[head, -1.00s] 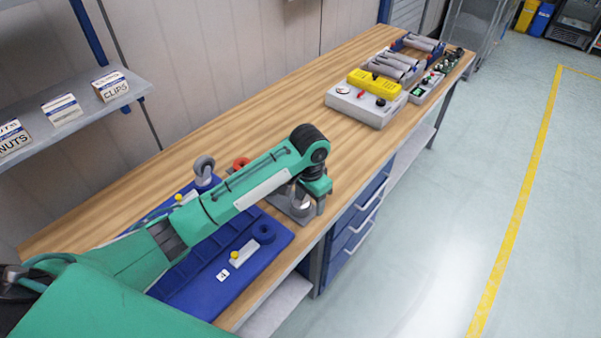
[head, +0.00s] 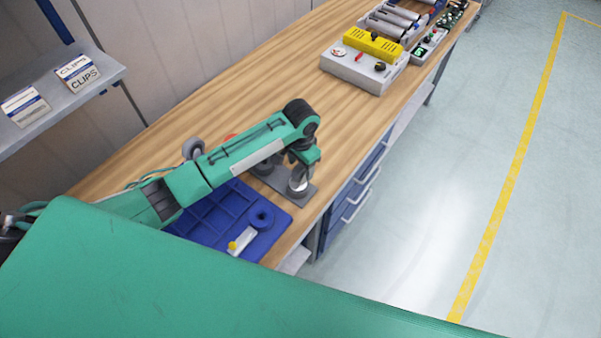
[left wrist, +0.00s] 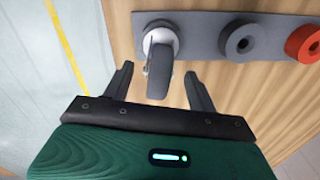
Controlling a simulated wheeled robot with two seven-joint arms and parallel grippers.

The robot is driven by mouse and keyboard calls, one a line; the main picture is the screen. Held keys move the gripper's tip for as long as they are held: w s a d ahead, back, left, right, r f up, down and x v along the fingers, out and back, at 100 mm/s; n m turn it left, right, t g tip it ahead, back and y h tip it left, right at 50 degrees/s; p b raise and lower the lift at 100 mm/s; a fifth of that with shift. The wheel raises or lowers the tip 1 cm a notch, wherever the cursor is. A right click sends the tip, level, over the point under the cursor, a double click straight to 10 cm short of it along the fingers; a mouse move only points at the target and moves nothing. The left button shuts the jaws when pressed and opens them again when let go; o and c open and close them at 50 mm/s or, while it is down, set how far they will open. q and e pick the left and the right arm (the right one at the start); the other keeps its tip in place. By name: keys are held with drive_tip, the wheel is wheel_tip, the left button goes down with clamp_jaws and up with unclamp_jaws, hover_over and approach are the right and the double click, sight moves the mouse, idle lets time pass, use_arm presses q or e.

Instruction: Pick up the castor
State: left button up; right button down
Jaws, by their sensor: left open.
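The castor (left wrist: 158,70) has a dark wheel and a pale metal mount. It stands at one end of a flat grey plate (left wrist: 203,28). In the left wrist view the wheel shows between the two fingers of my left gripper (left wrist: 159,74), which is open; I see no contact. In the head view my left gripper (head: 303,158) is over the castor (head: 299,182) at the bench's front edge and partly hides it. My right gripper is not in view.
The plate also bears a dark ring (left wrist: 242,39) and an orange-red ring (left wrist: 303,42). A blue tray (head: 215,212) lies beside the plate on the wooden bench (head: 240,100). Another grey wheel (head: 193,148) stands behind my arm. A grey box with a yellow top (head: 358,70) stands farther back.

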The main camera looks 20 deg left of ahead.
sight(301, 175)
use_arm(q)
wheel_tip(301, 175, down, 2)
drive_tip(key=shift+s+f+p, duration=0.1)
drive_tip(key=shift+p, duration=1)
wheel_tip(301, 175, down, 3)
drive_tip(key=shift+r+p, duration=0.15)
drive_tip(key=shift+p, duration=0.2)
clamp_jaws()
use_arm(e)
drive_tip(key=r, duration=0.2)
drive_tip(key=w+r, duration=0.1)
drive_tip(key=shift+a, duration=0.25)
use_arm(q)
drive_tip(key=shift+r, duration=0.1)
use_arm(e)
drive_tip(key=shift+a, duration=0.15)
